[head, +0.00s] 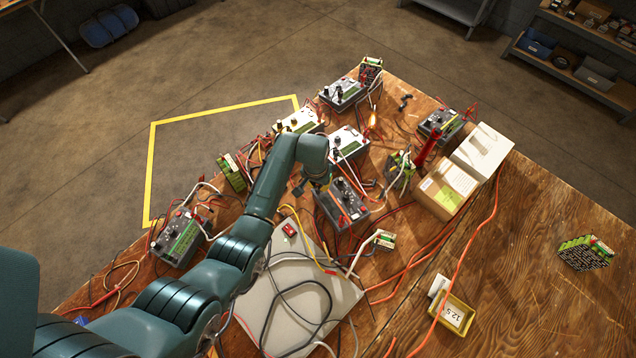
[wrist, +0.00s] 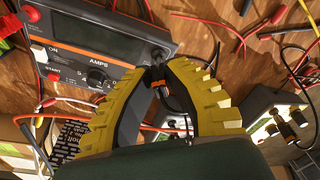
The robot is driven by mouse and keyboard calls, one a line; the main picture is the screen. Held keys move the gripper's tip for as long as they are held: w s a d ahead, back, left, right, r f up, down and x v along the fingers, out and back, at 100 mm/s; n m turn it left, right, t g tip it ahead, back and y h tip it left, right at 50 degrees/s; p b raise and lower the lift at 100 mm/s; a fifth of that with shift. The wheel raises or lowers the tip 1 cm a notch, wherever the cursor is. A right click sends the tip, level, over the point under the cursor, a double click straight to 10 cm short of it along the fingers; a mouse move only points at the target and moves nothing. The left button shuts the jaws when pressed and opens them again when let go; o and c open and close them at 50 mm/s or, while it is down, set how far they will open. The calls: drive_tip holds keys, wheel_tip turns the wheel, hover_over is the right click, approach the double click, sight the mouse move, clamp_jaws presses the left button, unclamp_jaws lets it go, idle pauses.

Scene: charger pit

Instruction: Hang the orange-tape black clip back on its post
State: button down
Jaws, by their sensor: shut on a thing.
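My gripper (wrist: 160,72) has yellow ribbed fingers that are closed in on the black clip (wrist: 157,77), which has a band of orange tape. The clip sits between the fingertips, and a dark lead runs back from it between the fingers. In the head view my gripper (head: 318,184) is low over the middle of the bench, by a grey charger (head: 341,206); the clip cannot be made out there. In the wrist view a charger marked AMPS (wrist: 100,50) lies just beyond and left of the fingertips. I cannot tell which post is the clip's own.
Another charger (wrist: 262,110) with dark posts stands right of the fingers. Several chargers and loose leads crowd the wooden bench (head: 520,250). The bench's right part is mostly clear.

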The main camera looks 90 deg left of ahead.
idle(0.4)
drive_tip(key=c, duration=1.1)
unclamp_jaws()
drive_tip(key=shift+o, duration=0.2)
drive_tip(key=shift+o, duration=1.3)
wheel_tip(320, 180, up, 7)
drive_tip(key=p, duration=0.7)
drive_tip(key=shift+r+p, duration=0.2)
drive_tip(key=shift+p, duration=0.2)
